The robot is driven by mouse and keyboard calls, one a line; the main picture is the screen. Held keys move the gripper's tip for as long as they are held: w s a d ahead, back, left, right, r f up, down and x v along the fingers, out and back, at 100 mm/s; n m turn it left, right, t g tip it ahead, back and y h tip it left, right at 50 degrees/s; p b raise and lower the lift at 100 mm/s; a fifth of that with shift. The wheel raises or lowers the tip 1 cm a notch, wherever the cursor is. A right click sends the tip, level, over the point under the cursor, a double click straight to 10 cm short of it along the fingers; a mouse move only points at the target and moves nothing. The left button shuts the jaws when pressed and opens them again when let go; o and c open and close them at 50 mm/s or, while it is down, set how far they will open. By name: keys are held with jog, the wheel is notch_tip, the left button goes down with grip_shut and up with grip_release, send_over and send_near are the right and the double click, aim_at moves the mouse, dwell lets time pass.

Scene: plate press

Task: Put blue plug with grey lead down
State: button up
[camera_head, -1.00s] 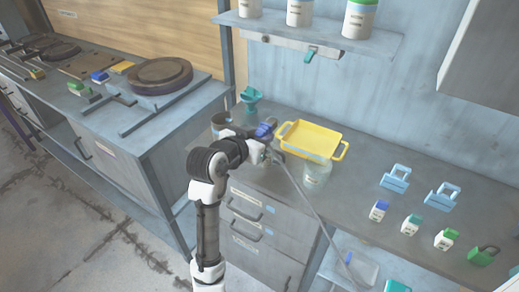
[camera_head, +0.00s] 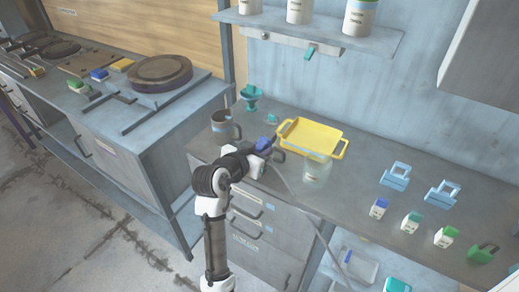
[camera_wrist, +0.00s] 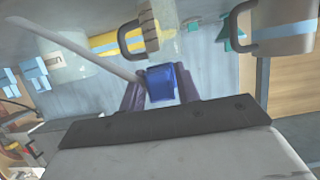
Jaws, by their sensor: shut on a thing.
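The blue plug (camera_head: 264,144) is held in my gripper (camera_head: 270,149) above the left part of the grey counter (camera_head: 345,200), left of the yellow tray. In the wrist view the plug (camera_wrist: 162,84) sits between the two fingers (camera_wrist: 160,92), which are shut on it. Its grey lead (camera_head: 307,205) runs from the plug down across the counter and over the front edge. In the wrist view the lead (camera_wrist: 90,53) leaves toward the upper left. Whether the plug touches the counter cannot be told.
The yellow tray (camera_head: 311,138) and a clear jar (camera_head: 317,169) stand close to the right of my gripper. A grey mug (camera_head: 221,126) and a teal stand (camera_head: 251,97) are to the left. Blue holders (camera_head: 395,180) and small labelled blocks (camera_head: 411,222) stand further right.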

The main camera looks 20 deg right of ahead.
jog(key=shift+f, duration=0.25)
jog(key=o, duration=1)
jog(key=shift+r, duration=0.1)
